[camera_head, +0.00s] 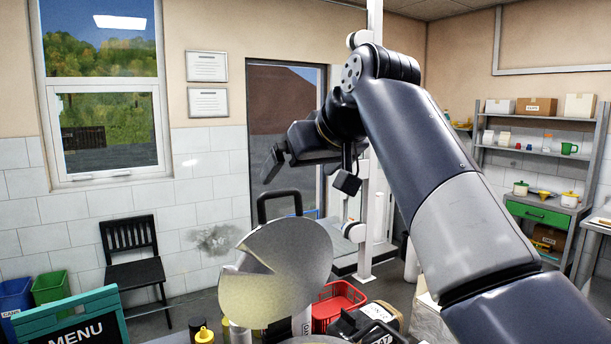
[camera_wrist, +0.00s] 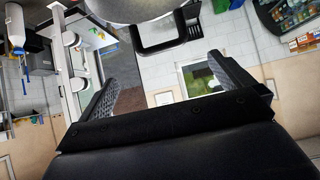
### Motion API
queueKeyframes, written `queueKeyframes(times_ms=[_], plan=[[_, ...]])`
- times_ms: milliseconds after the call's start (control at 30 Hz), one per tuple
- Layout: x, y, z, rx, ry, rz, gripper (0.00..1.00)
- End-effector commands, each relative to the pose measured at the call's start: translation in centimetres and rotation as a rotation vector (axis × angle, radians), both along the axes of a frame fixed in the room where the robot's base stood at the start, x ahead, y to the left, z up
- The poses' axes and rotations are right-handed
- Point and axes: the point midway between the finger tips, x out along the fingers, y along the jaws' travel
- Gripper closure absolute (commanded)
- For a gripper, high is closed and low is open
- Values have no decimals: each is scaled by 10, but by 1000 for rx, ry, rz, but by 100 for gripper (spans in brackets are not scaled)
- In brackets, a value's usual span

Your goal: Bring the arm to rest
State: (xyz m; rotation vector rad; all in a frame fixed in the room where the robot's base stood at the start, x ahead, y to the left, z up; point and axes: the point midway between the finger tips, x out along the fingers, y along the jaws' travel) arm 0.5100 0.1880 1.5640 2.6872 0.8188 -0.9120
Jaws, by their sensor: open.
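My arm rises from the lower right of the head view, bends at a high elbow and reaches toward the left. My gripper (camera_head: 274,162) hangs in the air in front of the door and the tiled wall. In the wrist view my gripper (camera_wrist: 162,76) shows two dark ridged fingers spread wide apart, with nothing between them. Nothing is seen touching the fingers. The arm hides part of the door and the room behind it.
Below my gripper stands a pale round notched disc (camera_head: 291,262) with a black handle frame (camera_head: 264,211) behind it. A white post (camera_head: 375,225) rises close behind the arm. A red basket (camera_head: 338,300), bottles (camera_head: 204,334) and a menu board (camera_head: 84,325) stand low in front. Shelves (camera_head: 535,148) are right.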

Motion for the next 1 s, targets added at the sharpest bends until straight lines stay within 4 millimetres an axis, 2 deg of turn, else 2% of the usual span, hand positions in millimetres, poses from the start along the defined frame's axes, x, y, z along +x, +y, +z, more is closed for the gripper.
queueKeyframes(times_ms=[167,500,700,1000], plan=[[10,7,-9,-1,3,1,0],[50,35,-46,-2,5,3,0],[67,47,-63,-1,3,4,0],[70,48,-67,4,-6,4,0]])
